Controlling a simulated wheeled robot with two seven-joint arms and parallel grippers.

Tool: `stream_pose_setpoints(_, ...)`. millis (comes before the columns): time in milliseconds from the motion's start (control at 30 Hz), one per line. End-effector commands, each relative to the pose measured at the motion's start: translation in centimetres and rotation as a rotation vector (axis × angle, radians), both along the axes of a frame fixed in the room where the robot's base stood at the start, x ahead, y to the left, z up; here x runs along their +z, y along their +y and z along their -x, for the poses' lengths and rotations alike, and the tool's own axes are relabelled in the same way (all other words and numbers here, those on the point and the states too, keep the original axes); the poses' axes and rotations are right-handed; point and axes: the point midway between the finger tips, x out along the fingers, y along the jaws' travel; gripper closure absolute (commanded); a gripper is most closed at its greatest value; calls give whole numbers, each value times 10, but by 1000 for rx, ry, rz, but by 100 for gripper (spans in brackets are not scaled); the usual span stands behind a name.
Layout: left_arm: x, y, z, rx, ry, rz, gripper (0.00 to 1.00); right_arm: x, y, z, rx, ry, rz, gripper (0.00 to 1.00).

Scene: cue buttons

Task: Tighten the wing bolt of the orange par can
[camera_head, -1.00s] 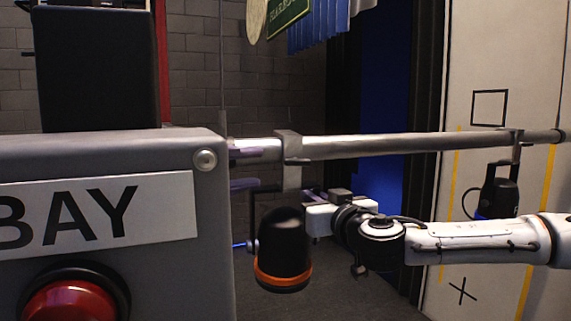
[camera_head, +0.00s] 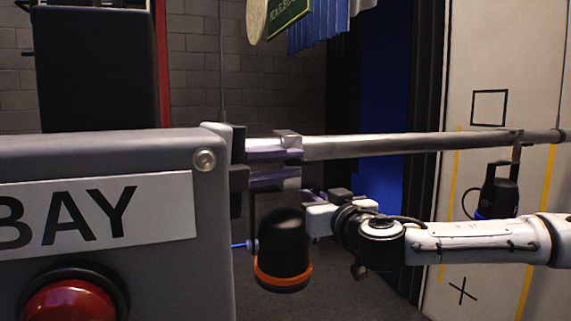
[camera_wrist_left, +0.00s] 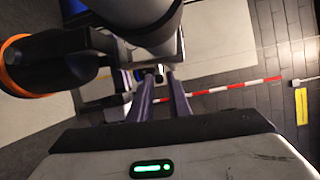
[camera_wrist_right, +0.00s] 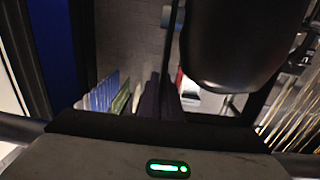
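The orange par can (camera_head: 283,252), black with an orange rim, hangs from the pipe (camera_head: 380,146) by a grey clamp (camera_head: 288,140). Its orange rim also shows in the left wrist view (camera_wrist_left: 14,65). My left gripper (camera_head: 275,167) is at the clamp, one purple finger above the other, with a gap between them. The left wrist view shows its fingertips (camera_wrist_left: 160,85) apart, with small dark and pale parts between or beyond them. I cannot make out the wing bolt. My right gripper (camera_head: 318,217) is behind the can; its dark fingers (camera_wrist_right: 159,95) are too dim to judge.
A grey box (camera_head: 110,150) with a BAY label and a red button (camera_head: 68,302) fills the near left. Another black lamp (camera_head: 497,190) hangs farther right on the pipe. A green sign (camera_head: 287,15) and blue strips (camera_head: 318,32) hang above.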

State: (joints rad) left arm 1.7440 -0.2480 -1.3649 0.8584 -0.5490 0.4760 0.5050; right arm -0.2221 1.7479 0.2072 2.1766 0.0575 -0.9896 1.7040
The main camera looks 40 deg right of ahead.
Motion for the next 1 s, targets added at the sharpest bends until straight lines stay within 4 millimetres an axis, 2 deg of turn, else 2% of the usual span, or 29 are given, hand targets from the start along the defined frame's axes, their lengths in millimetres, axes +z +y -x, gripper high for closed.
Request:
stream_pose_setpoints(33, 0, 0, 0, 0, 0, 0, 92, 0, -1, 0, -2, 1, 1, 100)
stream_pose_setpoints(100, 0, 0, 0, 0, 0, 0, 100, 0, -1, 0, -2, 1, 1, 100)
stream_pose_setpoints(267, 1, 0, 0, 0, -5, -9, 100, 0, -1, 0, -2, 1, 1, 100)
stream_pose_setpoints(533, 4, -1, 1, 10, -48, -123, 100, 0, -1, 0, -1, 0, 1, 100)
stream_pose_setpoints(833, 4, 0, 1, 11, -46, -129, 100, 0, -1, 0, -2, 1, 1, 100)
stream_pose_setpoints(867, 4, 0, 1, 11, -46, -129, 86, 0, -1, 0, -2, 1, 1, 100)
stream_pose_setpoints(900, 4, 0, 1, 10, -46, -128, 79, 0, -1, 0, -2, 1, 1, 100)
stream_pose_setpoints(933, 4, 0, 1, 11, -46, -129, 74, 0, -1, 0, -2, 1, 1, 100)
stream_pose_setpoints(1000, 4, 0, 1, 11, -46, -129, 72, 0, -1, 0, -2, 1, 1, 100)
